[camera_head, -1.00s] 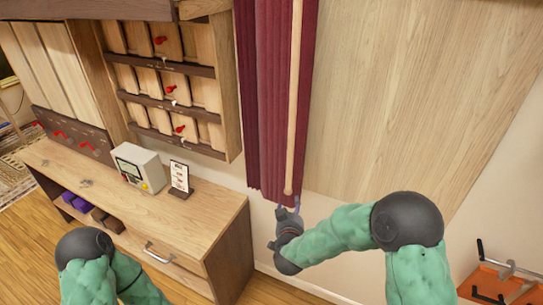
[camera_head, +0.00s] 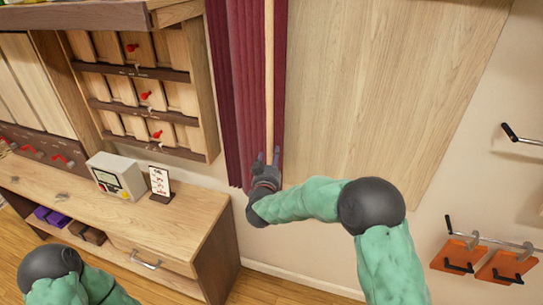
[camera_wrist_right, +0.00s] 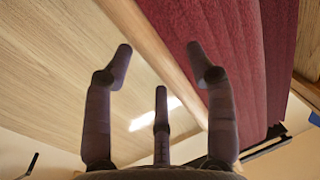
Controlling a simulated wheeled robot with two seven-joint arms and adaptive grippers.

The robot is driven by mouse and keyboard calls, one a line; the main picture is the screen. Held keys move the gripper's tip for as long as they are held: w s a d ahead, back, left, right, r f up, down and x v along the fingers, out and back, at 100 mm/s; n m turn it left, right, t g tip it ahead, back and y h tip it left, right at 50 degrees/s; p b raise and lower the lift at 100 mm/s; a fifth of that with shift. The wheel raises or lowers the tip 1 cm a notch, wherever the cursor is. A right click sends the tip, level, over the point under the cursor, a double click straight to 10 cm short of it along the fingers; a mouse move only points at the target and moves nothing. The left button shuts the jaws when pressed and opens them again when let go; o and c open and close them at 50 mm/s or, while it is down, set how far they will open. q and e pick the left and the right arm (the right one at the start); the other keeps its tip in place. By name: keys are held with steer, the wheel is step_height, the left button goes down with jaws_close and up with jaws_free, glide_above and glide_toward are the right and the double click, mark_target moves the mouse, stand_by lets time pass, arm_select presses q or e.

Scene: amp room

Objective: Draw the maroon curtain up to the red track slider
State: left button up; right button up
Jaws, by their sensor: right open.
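The maroon curtain (camera_head: 242,90) hangs in narrow folds against the wooden wall panel in the head view. A pale wooden rod (camera_head: 269,75) hangs upright along its right part. My right gripper (camera_head: 268,158) is at the lower end of the rod, its fingers pointing up. In the right wrist view the gripper (camera_wrist_right: 160,65) is open, and the rod (camera_wrist_right: 165,55) passes behind the fingertips; the curtain (camera_wrist_right: 220,40) fills the right side there. I cannot tell whether the fingers touch the rod. My left gripper is out of view. No red track slider shows.
A wooden cabinet (camera_head: 190,235) with a grey device (camera_head: 117,176) and a small sign (camera_head: 160,183) stands left. A shelf rack (camera_head: 140,90) hangs above it. Orange holders (camera_head: 457,256) hang at right. The broad wall panel (camera_head: 385,80) right of the curtain is bare.

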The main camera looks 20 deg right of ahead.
steer(key=shift+x, duration=0.8)
